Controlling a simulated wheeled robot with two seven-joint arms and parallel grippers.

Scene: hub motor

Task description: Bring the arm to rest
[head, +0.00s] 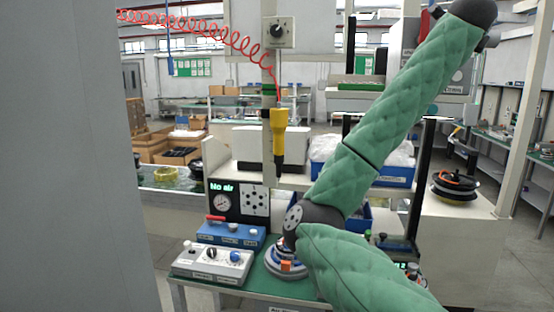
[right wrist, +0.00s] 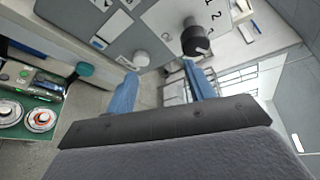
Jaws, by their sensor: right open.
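My right arm, in a green quilted sleeve, crosses the right half of the head view, bent at a dark elbow joint and rising to the upper right. Its gripper is at the top edge of the head view and only partly seen. In the right wrist view the right gripper (right wrist: 165,92) shows two blue fingers held apart with nothing between them. A grey panel with a black knob (right wrist: 195,40) and a white knob (right wrist: 141,59) lies beyond the fingertips. My left gripper is not in view.
The green-topped bench (head: 262,285) holds a grey control box (head: 212,262), a blue box (head: 230,234), a gauge panel (head: 238,200) and a hub motor part (head: 284,264) partly behind my arm. A yellow tool (head: 279,130) hangs from a red coiled hose (head: 200,25). A grey surface fills the left side.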

